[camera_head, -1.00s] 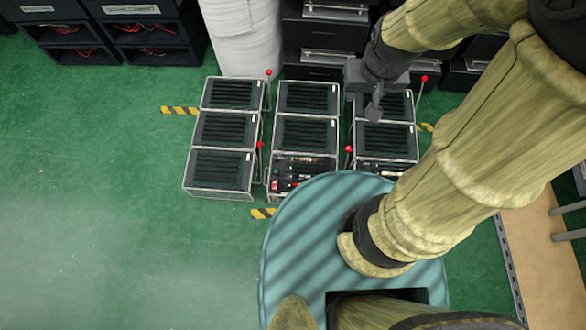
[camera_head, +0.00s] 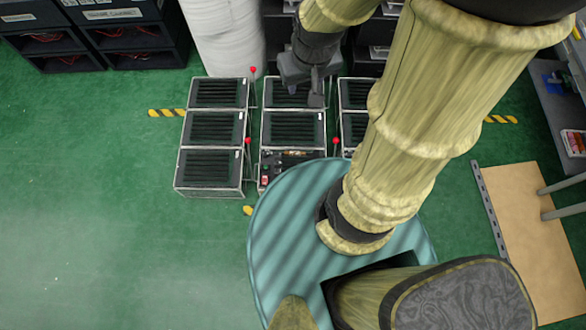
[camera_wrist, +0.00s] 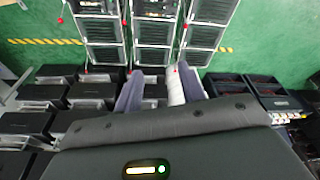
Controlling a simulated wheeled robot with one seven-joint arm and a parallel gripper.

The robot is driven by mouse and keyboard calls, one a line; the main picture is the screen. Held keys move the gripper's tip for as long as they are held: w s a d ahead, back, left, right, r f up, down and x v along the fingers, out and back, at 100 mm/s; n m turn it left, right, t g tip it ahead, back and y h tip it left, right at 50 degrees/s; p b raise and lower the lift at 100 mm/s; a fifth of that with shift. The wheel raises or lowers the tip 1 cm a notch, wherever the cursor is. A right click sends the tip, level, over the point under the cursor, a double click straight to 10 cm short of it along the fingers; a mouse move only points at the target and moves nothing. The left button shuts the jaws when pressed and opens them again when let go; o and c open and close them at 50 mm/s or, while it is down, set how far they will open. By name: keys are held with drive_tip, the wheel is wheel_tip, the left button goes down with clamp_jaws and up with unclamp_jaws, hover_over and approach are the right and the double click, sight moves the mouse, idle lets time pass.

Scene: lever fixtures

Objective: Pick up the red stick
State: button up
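Levers with thin rods and red ball knobs stand beside the wire-framed black bins. In the head view, one knob (camera_head: 253,69) is at the back left, one (camera_head: 248,140) at the front left, and one (camera_head: 335,140) right of the middle column. A small red item (camera_head: 264,181) lies in the front middle bin; I cannot tell if it is a stick. My gripper (camera_head: 317,99) is over the back of the middle column, apart from the knobs. In the wrist view its two fingers (camera_wrist: 160,92) are spread with nothing between them. My arm hides much of the right column.
The left column of bins (camera_head: 211,128) stands on green floor, with yellow-black floor tape (camera_head: 166,113) beside it. A white wrapped roll (camera_head: 226,40) and dark cabinets (camera_head: 115,12) stand behind. The floor at left is clear. A tan board (camera_head: 525,220) lies at right.

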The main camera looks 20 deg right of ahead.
drive_tip(key=w+a+f+n+g+h+b, duration=0.1)
drive_tip(key=w+a+f+n+b, duration=0.1)
drive_tip(key=f+b, duration=1.1)
drive_tip(key=w+a+f+n+g+h+b, duration=0.1)
drive_tip(key=w+f+n+b, duration=0.4)
drive_tip(key=f+b, duration=0.9)
drive_tip(key=w+a+f+n+g+h+b, duration=0.2)
drive_tip(key=f+n+b, duration=0.5)
drive_tip(key=f, duration=3.4)
drive_tip(key=w+a+b, duration=0.1)
drive_tip(key=b, duration=0.5)
drive_tip(key=shift+w+f+b, duration=0.15)
drive_tip(key=shift+w+b, duration=0.15)
drive_tip(key=shift+w, duration=0.05)
drive_tip(key=b, duration=0.6)
hover_over(294, 179)
drive_tip(key=w+a, duration=0.2)
wheel_tip(294, 179, down, 11)
drive_tip(key=shift+s+d+f, duration=0.1)
